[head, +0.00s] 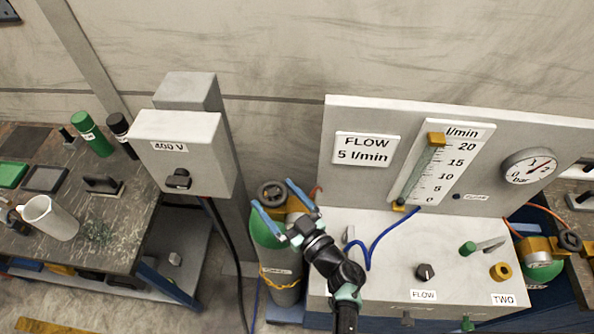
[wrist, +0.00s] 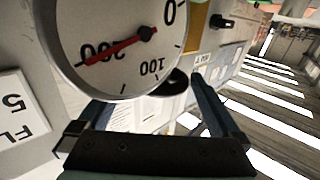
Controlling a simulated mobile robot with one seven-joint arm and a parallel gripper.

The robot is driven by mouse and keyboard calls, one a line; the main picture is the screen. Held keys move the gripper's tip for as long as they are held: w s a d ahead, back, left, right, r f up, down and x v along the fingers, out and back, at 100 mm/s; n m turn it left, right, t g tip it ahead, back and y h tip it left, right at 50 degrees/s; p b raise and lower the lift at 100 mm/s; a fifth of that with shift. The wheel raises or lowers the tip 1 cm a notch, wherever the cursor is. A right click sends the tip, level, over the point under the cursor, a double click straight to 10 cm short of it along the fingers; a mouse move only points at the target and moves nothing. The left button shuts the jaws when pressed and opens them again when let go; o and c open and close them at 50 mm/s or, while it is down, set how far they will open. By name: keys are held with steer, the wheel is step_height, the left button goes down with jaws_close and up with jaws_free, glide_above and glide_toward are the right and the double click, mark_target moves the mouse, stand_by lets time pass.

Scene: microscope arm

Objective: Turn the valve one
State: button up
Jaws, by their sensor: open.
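A gas cylinder (head: 284,291) with a green shoulder stands left of the grey panel in the head view. A dark round handwheel (head: 271,190) sits on its brass valve; I take it to be valve one, though no "one" label is readable. My gripper (head: 273,195) is open, its two blue fingers reaching to either side of the handwheel. Contact cannot be told. In the wrist view, the open fingers straddle a dark wheel (wrist: 172,84), partly hidden behind a round gauge (wrist: 120,62) with a red needle near 200.
The grey panel (head: 450,277) carries a FLOW knob (head: 425,271), a flow tube and a bar gauge (head: 530,167). A second cylinder's valve (head: 569,240) is at far right. A 400 V box (head: 185,150) stands left of the cylinder, beside a cluttered bench (head: 110,240).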

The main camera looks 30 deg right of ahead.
steer(key=s+d+b, duration=0.1)
steer(key=s, duration=1)
steer(key=shift+d+b, duration=0.35)
steer(key=shift+b, duration=0.05)
